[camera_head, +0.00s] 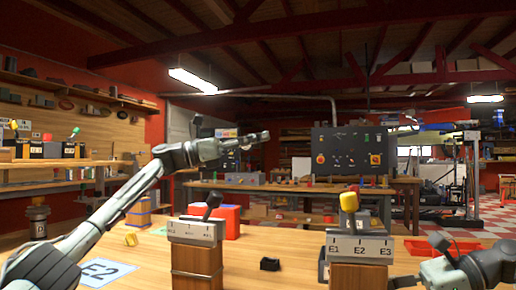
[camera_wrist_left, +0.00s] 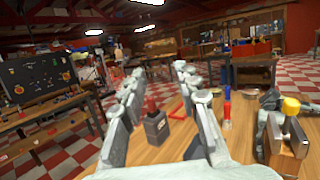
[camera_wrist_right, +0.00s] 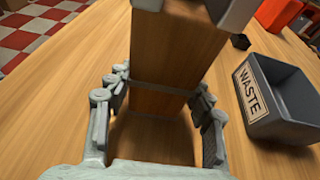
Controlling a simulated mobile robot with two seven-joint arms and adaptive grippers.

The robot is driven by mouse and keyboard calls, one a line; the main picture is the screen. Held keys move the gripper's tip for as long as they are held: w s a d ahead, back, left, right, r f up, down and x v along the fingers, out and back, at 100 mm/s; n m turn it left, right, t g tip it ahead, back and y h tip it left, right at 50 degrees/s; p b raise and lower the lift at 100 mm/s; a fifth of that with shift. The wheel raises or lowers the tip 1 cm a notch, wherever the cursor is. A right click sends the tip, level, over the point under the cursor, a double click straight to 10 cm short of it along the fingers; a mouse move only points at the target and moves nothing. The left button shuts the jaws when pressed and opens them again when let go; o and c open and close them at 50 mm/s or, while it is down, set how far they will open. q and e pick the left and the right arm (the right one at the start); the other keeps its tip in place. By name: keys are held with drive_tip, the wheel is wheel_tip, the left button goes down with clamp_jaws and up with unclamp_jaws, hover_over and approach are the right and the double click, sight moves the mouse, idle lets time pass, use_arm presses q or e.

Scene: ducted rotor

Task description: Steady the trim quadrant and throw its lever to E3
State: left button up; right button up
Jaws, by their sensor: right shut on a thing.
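The trim quadrant (camera_head: 359,247) has a pale plate marked E1, E2 and E3 on a wooden block. Its lever has a yellow knob (camera_head: 349,201) standing above the plate's left half, between E1 and E2. The knob also shows at the right of the left wrist view (camera_wrist_left: 290,106). My right gripper (camera_head: 402,282) is shut on the quadrant's wooden block; its fingers press either side of the wood (camera_wrist_right: 158,100) below the plate in the right wrist view. My left gripper (camera_head: 262,137) is open and empty, raised high, left of the quadrant and apart from it.
A similar quadrant with a black lever (camera_head: 196,231) stands left on the bench. A red-and-blue box (camera_head: 228,220) is behind it. A grey WASTE bin (camera_wrist_right: 290,105) stands beside the held block. An E2 card (camera_head: 97,271) lies at the left. Bench between the quadrants is mostly clear.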

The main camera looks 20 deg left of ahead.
use_arm(q)
drive_tip(key=shift+s+f, duration=0.2)
drive_tip(key=shift+s, duration=0.05)
drive_tip(key=shift+c, duration=1.1)
drive_tip(key=s+d+f+m+g, duration=0.1)
drive_tip(key=s+f+g, duration=0.1)
drive_tip(key=s, duration=0.5)
drive_tip(key=s+d+f+m+g+y, duration=0.1)
drive_tip(key=s+d+f, duration=0.1)
drive_tip(key=s+f, duration=0.3)
drive_tip(key=s+d+f+g+y, duration=0.1)
drive_tip(key=s+f, duration=0.3)
drive_tip(key=s, duration=0.4)
drive_tip(key=shift+s+d+f+m+g, duration=0.15)
drive_tip(key=shift+s+d+m+g, duration=0.3)
drive_tip(key=shift+g, duration=0.35)
clamp_jaws()
approach(342, 204)
drive_tip(key=x, duration=0.5)
drive_tip(key=shift+x, duration=0.8)
drive_tip(key=shift+w, duration=0.1)
